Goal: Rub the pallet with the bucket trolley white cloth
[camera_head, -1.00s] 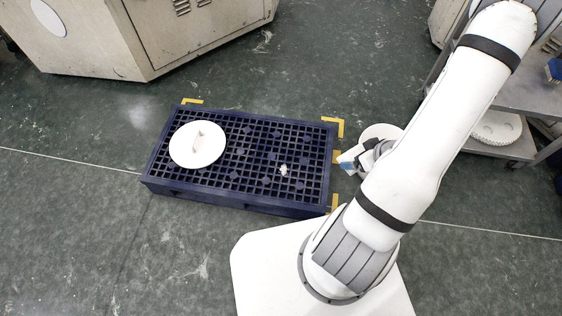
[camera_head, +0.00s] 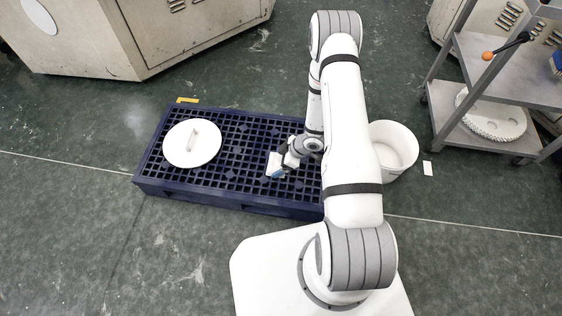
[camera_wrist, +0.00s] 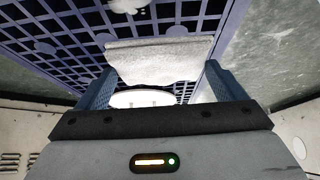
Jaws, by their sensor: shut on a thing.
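The dark blue grid pallet (camera_head: 163,190) lies on the floor left of my arm; its lattice also fills the upper wrist view (camera_wrist: 62,38). My gripper (camera_head: 277,170) is over the pallet's right half. In the wrist view my gripper (camera_wrist: 163,85) is shut on the white cloth (camera_wrist: 158,62), which spans between its blue fingers. The cloth also shows in the head view (camera_head: 272,161). I cannot tell whether it touches the pallet. A white patch (camera_wrist: 130,5) shows on the grid just beyond the cloth. My arm hides the pallet's right end.
A round white lid with a handle (camera_head: 180,151) lies on the pallet's left part. A white bucket (camera_head: 393,150) stands right of my arm. A grey trolley (camera_head: 465,141) is at the right, with a white disc (camera_head: 490,122) on its lower shelf. A machine cabinet (camera_head: 120,45) stands behind.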

